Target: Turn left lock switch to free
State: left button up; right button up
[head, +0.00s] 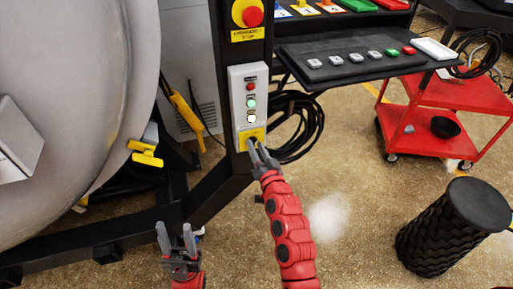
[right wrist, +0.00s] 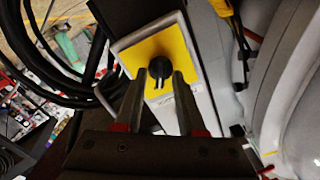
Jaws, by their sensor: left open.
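A grey control box (head: 245,105) on a black post carries a yellow plate (head: 243,136) at its bottom end. In the right wrist view a black rotary switch knob (right wrist: 160,66) sits on this yellow plate (right wrist: 172,44). My right gripper (head: 257,147) is at the plate, its fingers apart. In the right wrist view its fingertips (right wrist: 159,75) lie on either side of the knob's near edge; I cannot tell whether they touch it. My left gripper (head: 176,234) is open and empty at the lower left, away from the box. Any lettering around the knob is unreadable.
Red, green and white buttons (head: 251,103) sit above the plate. A red emergency stop (head: 252,16) is higher on the post. A black shelf with several buttons (head: 360,57) juts out right. Coiled black cable (head: 303,128) hangs beside the box. The large grey furnace body (head: 75,80) fills the left.

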jog(key=shift+s, duration=0.1)
jog(key=v, duration=1.7)
jog(key=shift+d+r, duration=0.1)
